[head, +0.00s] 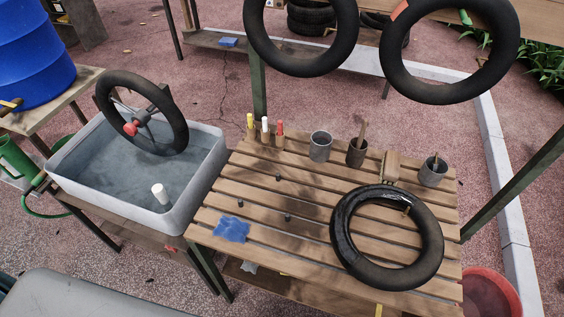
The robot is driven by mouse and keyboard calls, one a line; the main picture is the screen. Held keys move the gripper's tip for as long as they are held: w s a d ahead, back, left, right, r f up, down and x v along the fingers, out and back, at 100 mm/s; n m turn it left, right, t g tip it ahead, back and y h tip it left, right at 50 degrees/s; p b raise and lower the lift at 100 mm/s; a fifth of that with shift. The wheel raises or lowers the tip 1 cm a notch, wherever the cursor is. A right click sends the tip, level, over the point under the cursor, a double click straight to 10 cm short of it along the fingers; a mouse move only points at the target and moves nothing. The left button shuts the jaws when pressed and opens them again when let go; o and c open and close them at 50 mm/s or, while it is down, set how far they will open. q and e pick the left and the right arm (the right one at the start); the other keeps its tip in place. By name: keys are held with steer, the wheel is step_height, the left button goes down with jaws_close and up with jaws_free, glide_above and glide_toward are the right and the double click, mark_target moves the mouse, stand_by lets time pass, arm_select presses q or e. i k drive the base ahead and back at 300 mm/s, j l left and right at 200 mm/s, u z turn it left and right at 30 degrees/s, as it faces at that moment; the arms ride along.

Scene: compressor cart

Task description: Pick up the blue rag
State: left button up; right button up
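A blue rag (232,229) lies flat and a little crumpled on the slatted wooden table (300,255), near its front left corner. It is to the right of the water basin and left of the tire lying on the table. Another small blue cloth-like thing (228,42) lies on a low shelf at the back. Neither of my grippers shows in the head view.
A tire (426,262) lies on the table's right side. Markers (265,128), several cups (320,147) and a brush (391,165) stand along the back edge. A grey basin (205,160) of water holds a wheel (150,110). Two tires (300,72) hang above. Small black pieces dot the slats.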

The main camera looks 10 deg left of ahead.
mark_target(231, 229)
steer(key=u, duration=0.9)
steer(key=z, duration=1.1)
steer(key=u, duration=1.1)
